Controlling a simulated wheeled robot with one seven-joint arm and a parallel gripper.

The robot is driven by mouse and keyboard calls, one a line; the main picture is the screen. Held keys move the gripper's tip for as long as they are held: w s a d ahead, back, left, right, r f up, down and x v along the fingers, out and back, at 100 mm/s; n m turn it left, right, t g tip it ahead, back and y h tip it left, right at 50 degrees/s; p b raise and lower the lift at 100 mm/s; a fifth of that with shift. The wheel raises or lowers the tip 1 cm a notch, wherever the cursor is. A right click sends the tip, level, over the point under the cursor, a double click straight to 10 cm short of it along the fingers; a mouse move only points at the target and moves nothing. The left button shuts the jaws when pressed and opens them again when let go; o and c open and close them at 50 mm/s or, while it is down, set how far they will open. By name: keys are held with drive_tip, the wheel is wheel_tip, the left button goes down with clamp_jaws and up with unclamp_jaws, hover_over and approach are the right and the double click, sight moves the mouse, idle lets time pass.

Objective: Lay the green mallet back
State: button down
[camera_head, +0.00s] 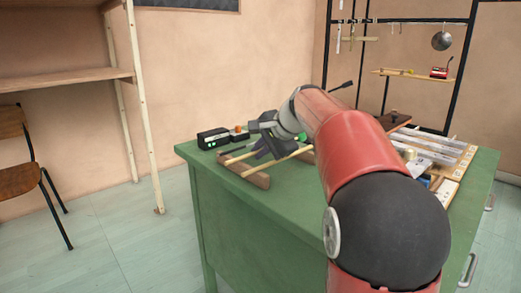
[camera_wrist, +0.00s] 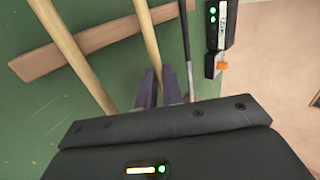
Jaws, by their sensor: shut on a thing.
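My gripper (camera_head: 262,148) is low over the green table, above the wooden rest (camera_head: 243,173). In the wrist view its dark fingers (camera_wrist: 158,88) are shut on a pale wooden stick (camera_wrist: 148,35), which crosses over the rest's bar (camera_wrist: 88,46). I take this stick for the green mallet's handle; its head is hidden in the wrist view. A small green patch (camera_head: 302,137) shows beside my wrist in the head view and may be that head. Whether the stick touches the bar, I cannot tell.
A second wooden stick (camera_wrist: 72,52) lies across the bar, left of the held one. A thin dark rod (camera_wrist: 187,45) and a black box with green lights (camera_wrist: 213,38) are close on the right. Metal bars (camera_head: 432,146) crowd the table's right side.

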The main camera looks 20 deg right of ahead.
drive_tip(key=shift+f, duration=0.25)
drive_tip(key=c, duration=1.5)
unclamp_jaws()
drive_tip(key=shift+o, duration=0.2)
drive_tip(key=shift+s+r, duration=0.1)
drive_tip(key=v, duration=0.7)
drive_tip(key=shift+s+d+r, duration=0.1)
drive_tip(key=shift+s+r, duration=0.1)
